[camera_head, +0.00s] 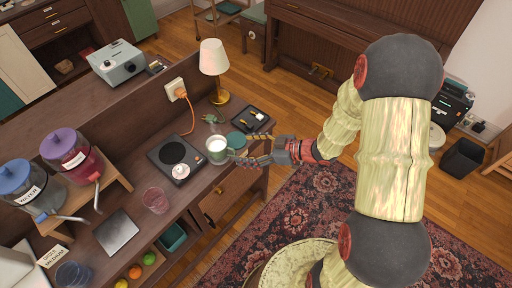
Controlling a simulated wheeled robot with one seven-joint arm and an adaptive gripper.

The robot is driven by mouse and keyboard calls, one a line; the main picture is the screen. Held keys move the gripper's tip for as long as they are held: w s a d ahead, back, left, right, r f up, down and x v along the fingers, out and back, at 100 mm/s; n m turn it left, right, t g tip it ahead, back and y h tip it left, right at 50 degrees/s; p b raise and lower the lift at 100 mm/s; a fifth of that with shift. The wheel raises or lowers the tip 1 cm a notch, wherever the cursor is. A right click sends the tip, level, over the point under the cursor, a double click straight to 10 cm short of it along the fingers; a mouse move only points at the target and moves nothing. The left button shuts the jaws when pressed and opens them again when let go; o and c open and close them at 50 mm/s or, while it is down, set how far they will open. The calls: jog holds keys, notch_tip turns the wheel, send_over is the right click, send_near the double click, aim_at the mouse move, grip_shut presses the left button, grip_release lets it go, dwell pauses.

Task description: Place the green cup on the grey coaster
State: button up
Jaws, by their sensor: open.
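My gripper (241,151) comes in from the right and is open. A flat grey square (116,233) lies on the counter at the lower left and may be the grey coaster.
The black hotplate (162,162) carries a small pale item. A pink glass (156,200) stands between it and the grey square. A lamp (215,68) and a dark tray (247,118) are behind the cup. Two drink dispensers (70,152) stand on a wooden riser at left.

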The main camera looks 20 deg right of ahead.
jog(key=w+d+r+m+t+h, duration=0.3)
jog(key=w+d+r+h, duration=0.4)
jog(key=d+r, duration=0.2)
jog(key=s+d+r+m+h, duration=0.4)
jog(key=s+d+r+h, duration=0.15)
jog(key=r, duration=0.45)
jog(key=s+a+r+m+g, duration=0.1)
jog(key=s+a, duration=0.1)
jog(key=s, duration=0.5)
jog(key=s+a+r+m+g+y, duration=0.1)
jog(key=s+a+m+g, duration=0.1)
jog(key=s, duration=0.6)
jog(key=s+a+r+m+g, duration=0.1)
jog(key=s+a+r+g, duration=0.1)
jog(key=s, duration=0.5)
jog(key=shift+s+a, duration=0.35)
jog(key=shift+a, duration=0.35)
